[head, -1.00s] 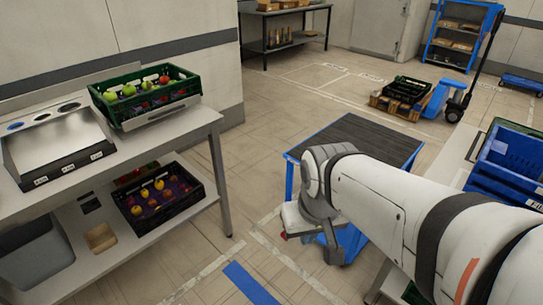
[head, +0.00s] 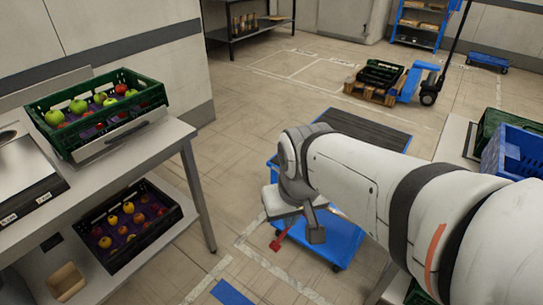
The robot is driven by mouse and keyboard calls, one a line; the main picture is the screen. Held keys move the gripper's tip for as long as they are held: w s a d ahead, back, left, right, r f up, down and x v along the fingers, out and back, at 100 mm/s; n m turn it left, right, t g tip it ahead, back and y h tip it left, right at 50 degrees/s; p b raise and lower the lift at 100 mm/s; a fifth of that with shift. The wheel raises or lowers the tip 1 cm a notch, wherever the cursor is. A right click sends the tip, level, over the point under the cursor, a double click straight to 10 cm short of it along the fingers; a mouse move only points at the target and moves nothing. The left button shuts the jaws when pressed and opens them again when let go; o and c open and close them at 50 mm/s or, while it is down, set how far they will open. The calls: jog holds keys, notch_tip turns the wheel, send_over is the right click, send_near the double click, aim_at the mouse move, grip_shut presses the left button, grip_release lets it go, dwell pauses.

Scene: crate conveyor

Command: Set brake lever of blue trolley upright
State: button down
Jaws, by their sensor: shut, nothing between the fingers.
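The blue trolley (head: 343,244) stands on the floor in the middle of the head view, with a dark ribbed top and a blue lower shelf. A small red lever (head: 281,237) shows at its near left corner and leans at a slant, not upright. My gripper (head: 316,236) is shut and empty, pointing down just right of the red lever. I cannot tell whether they touch. My arm hides much of the trolley's right side and part of its top.
A grey workbench on the left holds a green crate of apples (head: 62,150), with a dark fruit crate (head: 112,254) on its lower shelf. A blue crate (head: 518,150) stands on the right. A pallet truck (head: 428,96) stands behind; the floor between is clear.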

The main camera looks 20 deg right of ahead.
jog(key=w+d+f+m+y+b, duration=0.35)
jog(key=w+f+m+b, duration=0.4)
jog(key=f, duration=0.45)
jog(key=w+d+f+m+y+b, duration=0.35)
jog(key=w+f+m+b, duration=0.4)
jog(key=f, duration=0.55)
jog(key=w+d+f+m+t+h+b, duration=0.1)
jog(key=w+d+f+m+t+b, duration=0.3)
jog(key=d+f+m, duration=0.7)
jog(key=w+d+f+m+t+b, duration=0.4)
jog(key=d+f, duration=0.4)
jog(key=f, duration=0.7)
jog(key=w+a+f+b, duration=0.1)
jog(key=w+a+b, duration=0.1)
jog(key=w, duration=0.3)
jog(key=w+a+f+m+b, duration=0.1)
jog(key=w+a+f+b, duration=0.1)
jog(key=w, duration=0.3)
jog(key=shift+w+a, duration=0.25)
jog(key=shift+a, duration=0.5)
